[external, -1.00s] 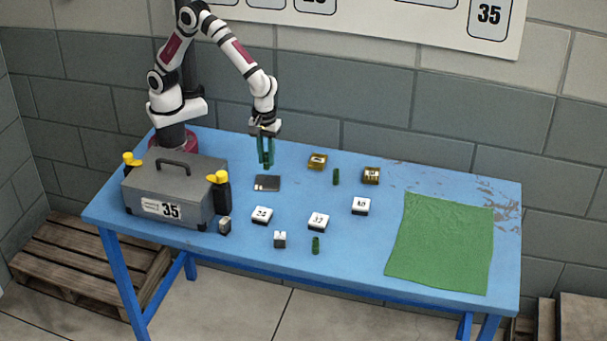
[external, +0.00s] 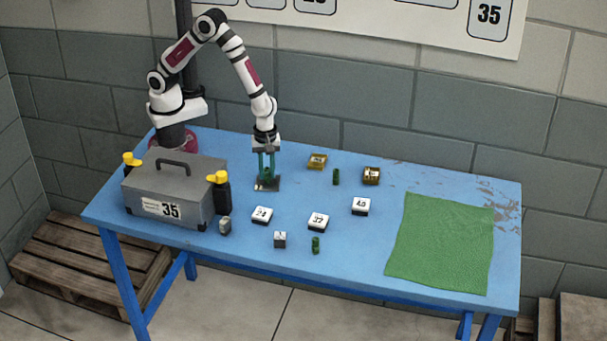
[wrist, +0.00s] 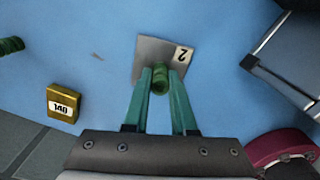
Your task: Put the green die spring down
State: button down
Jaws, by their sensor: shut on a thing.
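My gripper (external: 267,176) has teal fingers and is shut on a green die spring. In the wrist view the green die spring (wrist: 160,80) sits between the fingertips (wrist: 161,90). Whether the spring touches the plate I cannot tell. Two other green springs lie on the table, one between the brass blocks (external: 336,177) and one near the front edge (external: 316,245).
Brass blocks (external: 317,161) (external: 371,175) and white numbered blocks (external: 262,215) (external: 318,221) (external: 361,206) stand around the plate. A small grey cube (external: 280,240) is at the front. The grey toolbox (external: 190,188) is left. A green cloth (external: 440,245) covers the right side of the blue table (external: 340,265).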

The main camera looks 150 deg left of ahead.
aim_at(267, 169)
jog(key=c, duration=0.7)
grip_release()
jog(key=shift+f, duration=0.1)
jog(key=shift+c, duration=0.2)
notch_tip(267, 169, up, 12)
jog(key=s+d+r+m, duration=0.35)
jog(key=d+m, duration=0.25)
jog(key=m, duration=0.3)
jog(key=s+d+r+m, duration=0.35)
jog(key=d+m, duration=0.25)
jog(key=m, duration=0.2)
jog(key=s+d+m+y, duration=0.1)
jog(key=s+m, duration=0.4)
jog(key=m, duration=0.5)
jog(key=s+d+m, duration=0.4)
jog(key=s+m, duration=0.1)
jog(key=m, duration=0.5)
jog(key=shift+d+r+y, duration=0.25)
jog(key=shift+r+y, duration=0.15)
